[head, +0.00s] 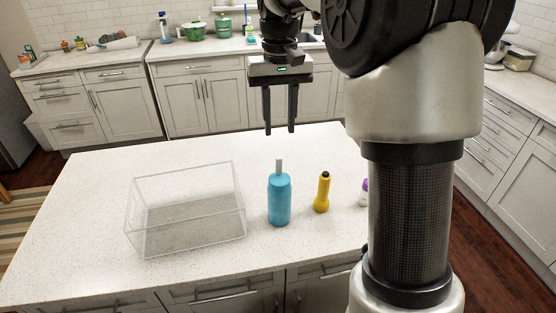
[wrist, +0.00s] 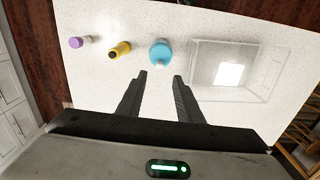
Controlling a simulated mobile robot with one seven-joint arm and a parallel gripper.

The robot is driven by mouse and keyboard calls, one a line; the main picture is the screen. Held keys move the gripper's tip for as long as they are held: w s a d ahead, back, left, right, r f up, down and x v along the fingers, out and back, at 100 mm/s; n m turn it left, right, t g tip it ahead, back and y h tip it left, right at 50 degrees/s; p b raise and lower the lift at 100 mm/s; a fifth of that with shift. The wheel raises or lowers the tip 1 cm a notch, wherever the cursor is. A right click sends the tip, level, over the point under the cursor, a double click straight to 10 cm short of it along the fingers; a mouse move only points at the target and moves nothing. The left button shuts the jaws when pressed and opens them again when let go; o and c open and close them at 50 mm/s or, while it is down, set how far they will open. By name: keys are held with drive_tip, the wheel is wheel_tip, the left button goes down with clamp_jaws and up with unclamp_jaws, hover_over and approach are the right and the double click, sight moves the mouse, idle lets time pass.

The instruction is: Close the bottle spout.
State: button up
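A blue bottle (head: 279,204) stands upright on the white island counter, with a pale grey spout (head: 279,166) standing up from its top. It also shows from above in the wrist view (wrist: 160,54), where the spout's state is too small to tell. My gripper (head: 280,132) hangs above the counter with its fingers pointing down. In the head view its fingertips appear above the spout, apart from it. In the wrist view the fingers (wrist: 160,76) are spread with nothing between them, and the bottle lies just beyond the tips.
A clear open box (head: 186,212) stands left of the bottle in the head view. A yellow flashlight-like object (head: 322,193) stands to its right. A small purple-topped white bottle (head: 364,192) is partly hidden by my arm. The counter's left part is bare.

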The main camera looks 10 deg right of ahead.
sight(279, 158)
wheel_tip(279, 158, down, 11)
drive_tip(key=shift+f, duration=0.1)
idle(0.3)
clamp_jaws()
